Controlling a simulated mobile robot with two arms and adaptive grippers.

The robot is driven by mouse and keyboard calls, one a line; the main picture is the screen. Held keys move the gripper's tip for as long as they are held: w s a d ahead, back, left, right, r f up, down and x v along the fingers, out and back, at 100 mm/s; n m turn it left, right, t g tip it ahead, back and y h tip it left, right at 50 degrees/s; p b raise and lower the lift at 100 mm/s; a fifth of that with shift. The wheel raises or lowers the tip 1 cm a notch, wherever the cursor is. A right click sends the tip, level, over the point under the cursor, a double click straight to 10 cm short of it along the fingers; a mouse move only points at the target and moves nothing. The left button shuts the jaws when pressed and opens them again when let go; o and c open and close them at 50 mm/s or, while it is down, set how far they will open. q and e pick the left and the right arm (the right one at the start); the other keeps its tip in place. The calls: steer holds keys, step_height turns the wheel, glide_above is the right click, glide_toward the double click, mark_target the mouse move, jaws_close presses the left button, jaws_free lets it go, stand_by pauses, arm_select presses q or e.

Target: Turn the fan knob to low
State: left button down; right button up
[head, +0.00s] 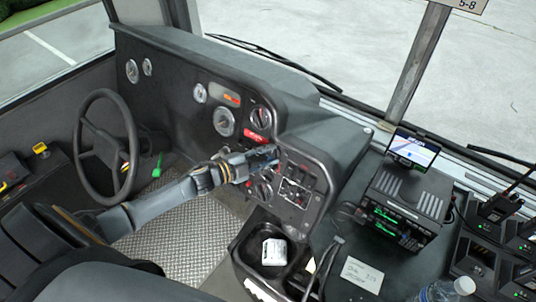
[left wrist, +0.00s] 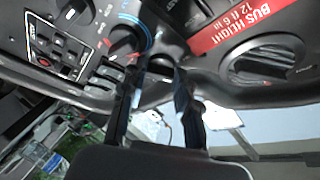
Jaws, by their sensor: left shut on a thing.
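My left gripper (head: 264,155) reaches in from the left to the dashboard, just below the red label. In the left wrist view its two fingers (left wrist: 160,72) stand either side of a small dark round knob (left wrist: 160,63), which looks like the fan knob, and are shut on it. The fingers hide most of this knob and its markings, so its setting cannot be read. A second dark knob (left wrist: 124,42) with a blue arc sits beside the gripper; it shows below the gripper in the head view (head: 264,190). My right gripper is not in view.
A switch panel (head: 298,182) lies right of the gripper. The steering wheel (head: 82,122) is at the left, a dark bin (head: 240,262) below, and a lit screen (head: 414,150) at the right.

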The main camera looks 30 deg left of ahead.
arm_select(q)
steer(key=shift+m+g+p, duration=0.35)
steer(key=shift+m+g, duration=0.05)
steer(key=shift+m, duration=0.6)
steer(key=c, duration=1)
jaws_free()
